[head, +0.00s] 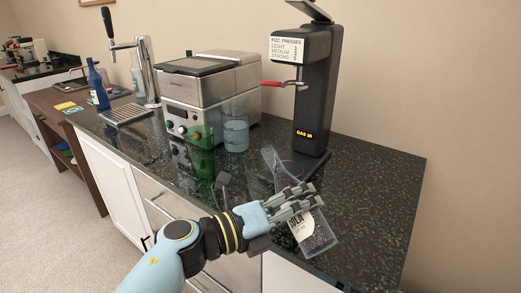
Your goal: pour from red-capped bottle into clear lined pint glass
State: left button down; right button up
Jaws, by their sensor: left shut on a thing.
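My left gripper (308,200) is shut on a clear bottle (318,238) with a pale label reading partly "OLA". The bottle leans over the counter's front edge, its narrow end (269,156) up and to the left, its wide end low and to the right. No red cap shows on it. A clear glass with faint lines (236,128) stands upright on the counter, up and left of the gripper, apart from the bottle. The fingers hide the bottle's middle. My right gripper is not in view.
A green see-through vessel (198,155) stands left of the clear glass. A steel machine (210,85) is behind them. A black drink press (318,95) with a red lever stands behind the bottle. A blue bottle (97,88) and a beer tap (148,70) are far left. The dark counter's right side (375,185) is bare.

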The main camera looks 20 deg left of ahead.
pick_arm(q)
notch_tip(320, 180, up, 2)
jog(key=shift+s+d+n+p, duration=0.15)
jog(key=shift+n+p, duration=0.45)
jog(key=shift+p, duration=0.1)
jog(key=shift+w+a+r+n+p, duration=0.15)
jog(key=shift+r+n+p, duration=0.2)
jog(key=shift+p, duration=0.35)
jog(key=shift+w+a+r+n+p, duration=0.15)
jog(key=shift+r+n+p, duration=0.2)
jog(key=shift+p, duration=0.35)
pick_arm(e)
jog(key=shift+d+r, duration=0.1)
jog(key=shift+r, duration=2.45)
pick_arm(q)
jog(key=shift+r, duration=0.2)
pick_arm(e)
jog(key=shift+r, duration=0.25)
pick_arm(q)
jog(key=shift+r+n+p, duration=0.2)
jog(key=shift+n+p, duration=0.7)
jog(key=shift+p, duration=0.4)
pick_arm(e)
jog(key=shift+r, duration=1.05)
pick_arm(q)
jog(key=shift+r+n+p, duration=0.3)
jog(key=shift+p, duration=0.2)
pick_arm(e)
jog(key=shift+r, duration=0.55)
